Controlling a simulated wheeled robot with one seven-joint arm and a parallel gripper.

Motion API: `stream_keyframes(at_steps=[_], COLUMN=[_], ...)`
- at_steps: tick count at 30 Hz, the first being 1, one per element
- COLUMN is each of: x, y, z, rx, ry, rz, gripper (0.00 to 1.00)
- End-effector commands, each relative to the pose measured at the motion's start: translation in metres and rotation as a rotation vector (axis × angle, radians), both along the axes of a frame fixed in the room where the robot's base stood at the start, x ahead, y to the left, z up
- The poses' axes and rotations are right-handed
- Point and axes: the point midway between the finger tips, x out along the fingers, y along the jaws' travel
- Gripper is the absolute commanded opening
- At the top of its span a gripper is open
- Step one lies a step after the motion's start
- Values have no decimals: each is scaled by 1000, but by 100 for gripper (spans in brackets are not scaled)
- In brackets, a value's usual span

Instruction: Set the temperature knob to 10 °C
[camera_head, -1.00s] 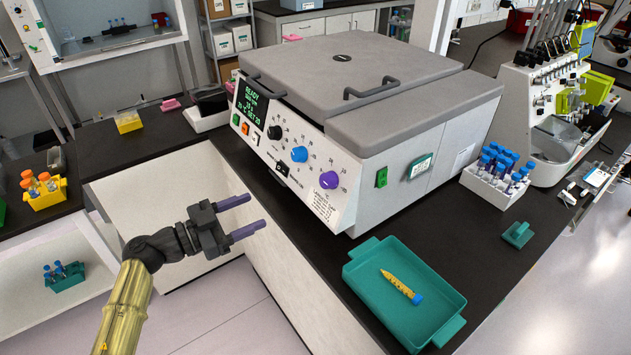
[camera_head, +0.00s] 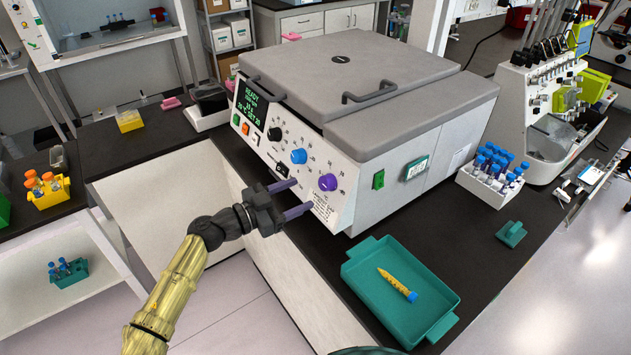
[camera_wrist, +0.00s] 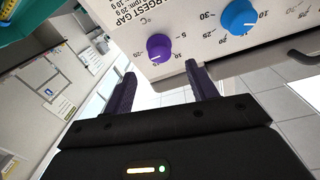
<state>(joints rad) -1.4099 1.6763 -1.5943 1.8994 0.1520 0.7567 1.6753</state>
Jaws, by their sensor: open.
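The purple temperature knob (camera_head: 327,182), with a °C mark above it in the wrist view (camera_wrist: 159,47), sits at the right end of the white front panel (camera_head: 290,160) of the centrifuge. A white pointer line shows on the knob; I cannot read its exact setting. My gripper (camera_head: 300,196) is open and empty, in front of the panel and just left of and below the purple knob. In the wrist view, my two purple fingers (camera_wrist: 160,75) point toward the panel, with the knob just beyond and between their tips, apart from them.
A blue knob (camera_head: 299,156) and a black knob (camera_head: 274,134) sit left of the purple one. A green display (camera_head: 251,101) is at the panel's left end. A teal tray (camera_head: 365,300) holding a yellow tube stands on the bench at right.

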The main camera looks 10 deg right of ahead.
Motion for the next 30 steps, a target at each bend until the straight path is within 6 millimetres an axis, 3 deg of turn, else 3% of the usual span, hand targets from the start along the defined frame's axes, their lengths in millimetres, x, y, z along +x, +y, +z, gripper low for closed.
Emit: stream_keyframes(at_steps=[9, 21, 28, 30], x=[16, 19, 19, 19], y=[-49, -57, -56, -56], z=[2, 0, 0, 0], rx=[0, 0, 0, 0], ry=[0, 0, 0, 0], rz=[-3, 0, 0, 0], gripper=[57, 57, 13, 13])
